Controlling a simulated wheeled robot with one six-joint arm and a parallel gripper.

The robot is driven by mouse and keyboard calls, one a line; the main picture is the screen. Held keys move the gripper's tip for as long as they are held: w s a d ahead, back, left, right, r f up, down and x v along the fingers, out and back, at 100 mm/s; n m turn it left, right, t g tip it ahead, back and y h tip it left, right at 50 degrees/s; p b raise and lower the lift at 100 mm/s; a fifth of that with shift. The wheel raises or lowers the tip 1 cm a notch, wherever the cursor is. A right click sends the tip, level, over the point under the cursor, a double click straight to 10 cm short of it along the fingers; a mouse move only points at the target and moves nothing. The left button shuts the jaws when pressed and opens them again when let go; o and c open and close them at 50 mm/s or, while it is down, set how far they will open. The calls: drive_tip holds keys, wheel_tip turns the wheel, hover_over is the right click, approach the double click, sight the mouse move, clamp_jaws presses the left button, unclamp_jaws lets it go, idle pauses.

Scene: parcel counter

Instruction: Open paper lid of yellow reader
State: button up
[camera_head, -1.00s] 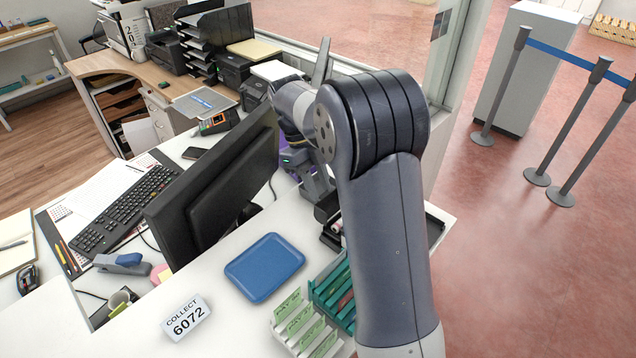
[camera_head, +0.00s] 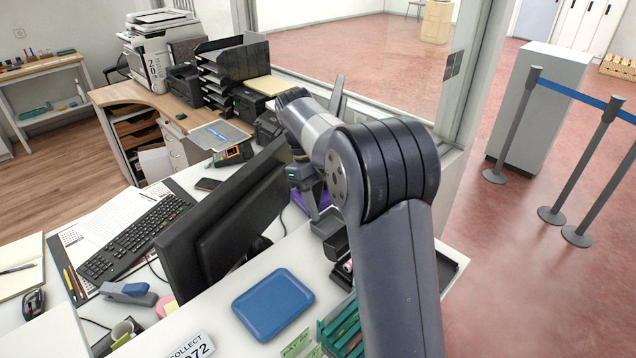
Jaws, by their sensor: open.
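A small dark reader with an orange-yellow body (camera_head: 233,153) lies on the white desk, behind the monitor and in front of the dark clipboard. Its paper lid is too small to make out. My gripper (camera_head: 313,208) is to the right of the reader and apart from it, past the monitor's right edge. It points down over the counter near a purple item (camera_head: 300,201). My own arm and the monitor hide part of this area. The gripper is open, and I see nothing held in it.
The black monitor (camera_head: 225,225) stands between the near counter and the reader. A phone (camera_head: 208,184) lies near the reader. A blue tray (camera_head: 272,304) and a green rack (camera_head: 342,325) are on the near counter. The glass partition's post (camera_head: 462,75) rises at the right.

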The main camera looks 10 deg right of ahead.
drive_tip(key=shift+v, duration=3)
drive_tip(key=shift+f, duration=0.1)
drive_tip(key=shift+c, duration=0.3)
